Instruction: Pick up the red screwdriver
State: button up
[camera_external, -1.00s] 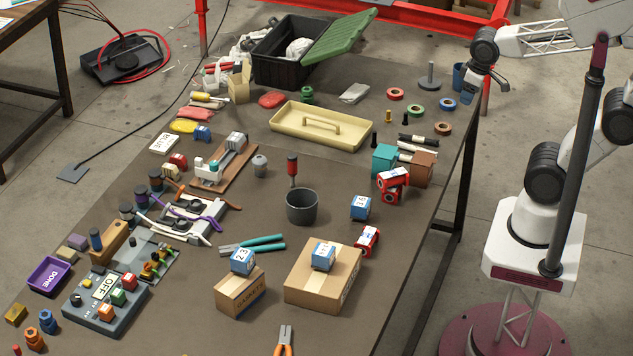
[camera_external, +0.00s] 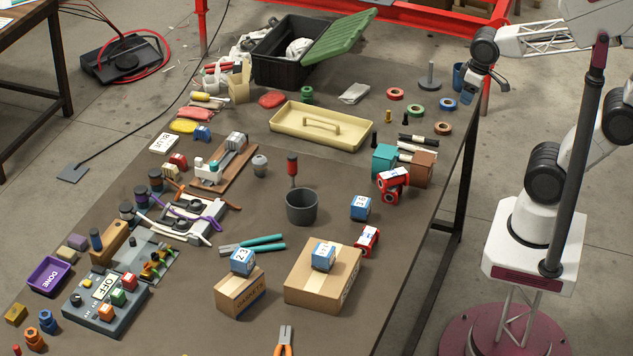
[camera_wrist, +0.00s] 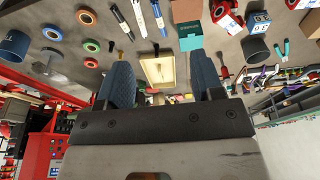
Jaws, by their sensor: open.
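A red screwdriver (camera_external: 292,168) shows in the external view near the middle of the table, its red and black handle pointing up and its lower part just behind the grey cup (camera_external: 301,208). I cannot tell whether its tip is inside the cup. In the wrist view a small red-handled thing, likely the screwdriver (camera_wrist: 225,73), shows right of my fingers. My gripper (camera_external: 470,92) is at the far right edge of the table, well away from the screwdriver. Its two blue fingers (camera_wrist: 163,82) are apart with nothing held between them.
A cream tray (camera_external: 286,136) lies behind the screwdriver. Red-and-white boxes (camera_external: 392,182), a teal box (camera_external: 383,158) and tape rolls (camera_external: 417,111) stand between my gripper and it. Two cardboard boxes (camera_external: 309,296) stand in front. Bare table surrounds the cup.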

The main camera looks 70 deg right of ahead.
jog(key=shift+w, duration=0.1)
jog(key=w+a+f+n+t, duration=0.2)
jog(key=w+f+t, duration=0.1)
jog(key=w, duration=1.1)
jog(key=w+a+f+n+t, duration=0.1)
jog(key=w+a+f+t, duration=0.15)
jog(key=w, duration=1.25)
jog(key=w+a+f+n+t+y, duration=0.2)
jog(key=w+a+f+t+y, duration=0.15)
jog(key=w+a+f, duration=0.4)
jog(key=n+g+y, duration=0.1)
jog(key=n+y, duration=0.2)
jog(key=y, duration=0.2)
send_near(292, 172)
jog(key=w+r, duration=0.3)
jog(key=shift+w+a+f, duration=0.15)
jog(key=shift+w+a, duration=0.1)
jog(key=shift+a, duration=0.1)
jog(key=shift+w+a, duration=0.1)
jog(key=shift+x, duration=1.1)
jog(key=shift+w+a+f, duration=0.1)
